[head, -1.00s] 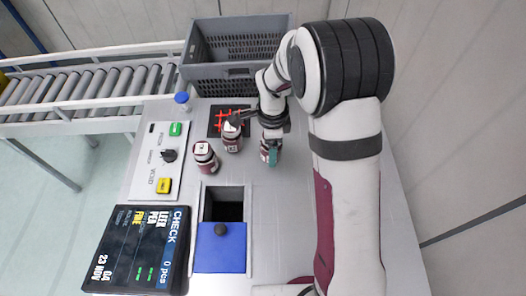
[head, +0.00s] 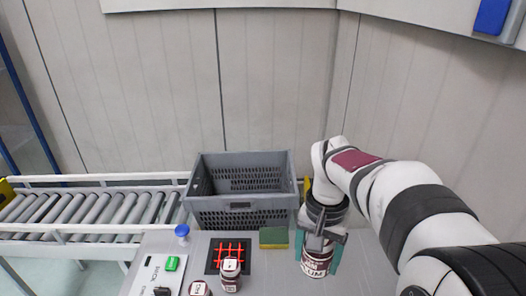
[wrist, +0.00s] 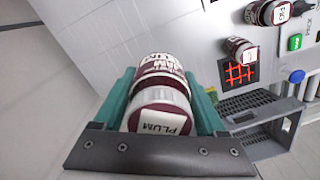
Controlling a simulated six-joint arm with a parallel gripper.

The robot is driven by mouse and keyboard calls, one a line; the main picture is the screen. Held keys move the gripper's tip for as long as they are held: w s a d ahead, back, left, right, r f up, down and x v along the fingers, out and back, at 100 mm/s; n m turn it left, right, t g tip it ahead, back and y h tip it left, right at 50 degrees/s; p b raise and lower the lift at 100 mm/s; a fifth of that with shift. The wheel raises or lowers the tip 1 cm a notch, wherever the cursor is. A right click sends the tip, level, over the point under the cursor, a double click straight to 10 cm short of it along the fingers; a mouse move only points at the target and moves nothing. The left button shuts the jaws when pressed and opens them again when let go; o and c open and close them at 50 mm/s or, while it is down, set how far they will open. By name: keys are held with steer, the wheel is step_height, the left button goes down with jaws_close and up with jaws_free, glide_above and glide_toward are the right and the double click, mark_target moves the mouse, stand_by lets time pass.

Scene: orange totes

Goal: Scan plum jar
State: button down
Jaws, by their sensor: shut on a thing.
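The plum jar (head: 316,267), dark red with a white label, is between the teal fingers of my gripper (head: 319,254) at the right of the counter. In the wrist view my gripper (wrist: 162,108) is shut on the jar (wrist: 160,88), and its white end reads PLUM. I cannot tell whether the jar touches the counter. The scanner (head: 229,246), a black square with glowing red lines, lies to the left of the jar; it also shows in the wrist view (wrist: 240,73).
Two other jars stand near the scanner, one (head: 231,274) at its front edge, one (head: 199,289) further forward. A grey crate (head: 245,218) stands behind it. A green and yellow sponge (head: 273,238) lies between scanner and gripper. A roller conveyor (head: 90,215) runs at left.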

steer(key=r+n, duration=0.1)
steer(key=n, duration=0.1)
steer(key=r+n, duration=0.1)
steer(key=r, duration=0.1)
steer(key=s+r+n, duration=0.1)
steer(key=r+n, duration=0.1)
steer(key=shift+a+r+n, duration=0.25)
steer(key=shift+a+n, duration=0.05)
steer(key=shift+a, duration=0.05)
steer(key=shift+w+a+f+n+t+y, duration=0.25)
steer(key=shift+w+a+f+n+t, duration=0.4)
steer(key=shift+w+a+f, duration=2.6)
steer(key=shift+w+a+f+n+t+y, duration=0.35)
steer(key=shift+w+a+f+n, duration=0.45)
steer(key=shift+w+a+f, duration=2.5)
steer(key=shift+w+a+f+n+t+y, duration=0.2)
steer(key=shift+w+a+f+n+t, duration=1.05)
steer(key=shift+a+f, duration=3.45)
steer(key=shift+w+d+f+m+g, duration=0.4)
steer(key=shift+w+d+m+g, duration=0.1)
steer(key=shift+g, duration=0.15)
steer(key=shift+r, duration=0.1)
steer(key=shift+r, duration=2.15)
